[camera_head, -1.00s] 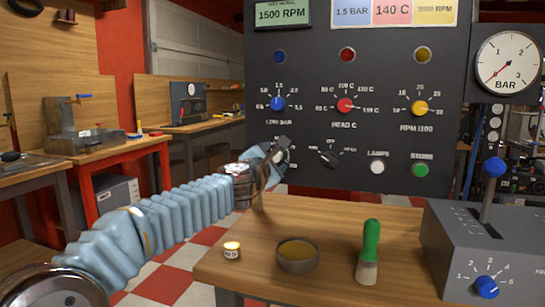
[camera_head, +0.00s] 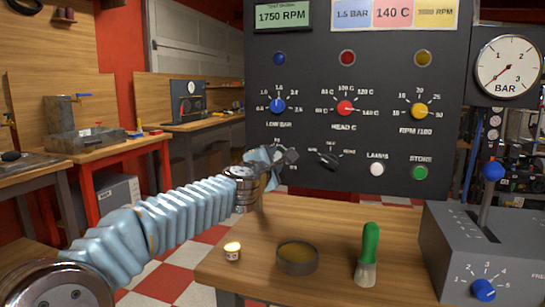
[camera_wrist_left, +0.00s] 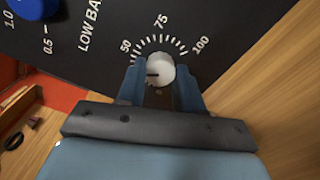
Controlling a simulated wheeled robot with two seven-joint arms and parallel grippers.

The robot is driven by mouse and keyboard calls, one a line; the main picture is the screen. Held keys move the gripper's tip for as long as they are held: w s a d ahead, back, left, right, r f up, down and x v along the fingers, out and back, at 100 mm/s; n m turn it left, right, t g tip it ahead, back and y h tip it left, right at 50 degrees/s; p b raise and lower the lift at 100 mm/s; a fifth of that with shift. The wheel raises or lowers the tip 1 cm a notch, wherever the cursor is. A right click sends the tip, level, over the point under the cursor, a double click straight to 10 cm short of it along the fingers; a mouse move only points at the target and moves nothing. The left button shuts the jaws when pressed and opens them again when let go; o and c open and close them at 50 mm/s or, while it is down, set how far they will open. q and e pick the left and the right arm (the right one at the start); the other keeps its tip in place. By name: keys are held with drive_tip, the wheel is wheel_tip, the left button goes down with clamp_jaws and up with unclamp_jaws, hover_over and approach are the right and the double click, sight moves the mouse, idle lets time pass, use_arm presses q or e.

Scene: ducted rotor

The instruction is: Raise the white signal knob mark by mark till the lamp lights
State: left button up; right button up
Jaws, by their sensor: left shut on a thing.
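The white signal knob (camera_wrist_left: 160,70) shows in the left wrist view, ringed by a scale marked 50, 75 and 100. Its dark pointer line appears to point left, near the 50 end. My left gripper (camera_head: 286,157) is shut on the knob, with one blue finger on each side; in the head view it and the wrist mostly hide the knob. The blue lamp (camera_head: 279,58), red lamp (camera_head: 347,57) and yellow lamp (camera_head: 423,55) on the dark panel look dim. The green display (camera_head: 283,15) reads 1750 RPM. My right gripper is not in view.
Beside the signal knob are a black selector (camera_head: 328,160), a white LAMPS button (camera_head: 377,169) and a green STORE button (camera_head: 420,172). The wooden table (camera_head: 330,225) below bears a small pot (camera_head: 232,252), a bowl (camera_head: 297,268), a green-handled brush (camera_head: 368,250) and a grey lever box (camera_head: 440,235).

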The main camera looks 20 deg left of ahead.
use_arm(q)
drive_tip(key=shift+m, duration=0.9)
drive_tip(key=o, duration=1)
drive_tip(key=shift+o, duration=0.2)
drive_tip(key=s, duration=1.4)
drive_tip(key=shift+a+b, duration=0.2)
drive_tip(key=shift+b, duration=0.15)
